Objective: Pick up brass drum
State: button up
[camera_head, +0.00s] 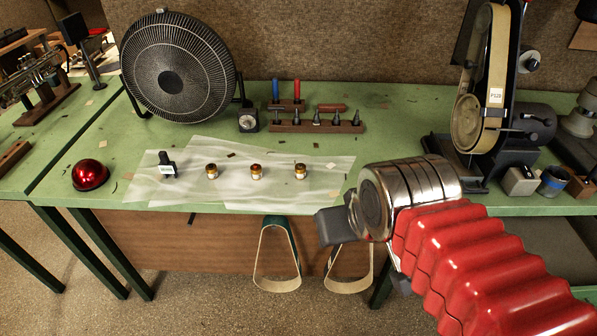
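Three small round pieces with brass-coloured tops and pale bodies stand in a row on a translucent sheet: a left one (212,171), a middle one (256,171) and a right one (300,171). They are small in view, and I cannot tell which of them is the brass drum. My gripper (334,226) is at the bench's front edge, right of and nearer than the row, apart from all three. Dark grey parts of it show beside my chrome wrist. Its fingertips are not clearly visible, so its opening is unclear. Nothing is seen held.
The sheet (230,190) also bears a small black item (167,165). A red dome (89,175) sits left on the green bench. A black fan (178,68), a wooden tool rack (316,124) and a belt sander (488,95) stand behind. Looped belts (277,283) hang below the front edge.

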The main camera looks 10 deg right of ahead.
aim_at(300, 173)
jog(key=k, duration=1.35)
jog(key=u, duration=0.15)
jog(key=i, duration=0.55)
jog(key=u, duration=0.45)
jog(key=i, duration=1.25)
jog(key=u, duration=0.1)
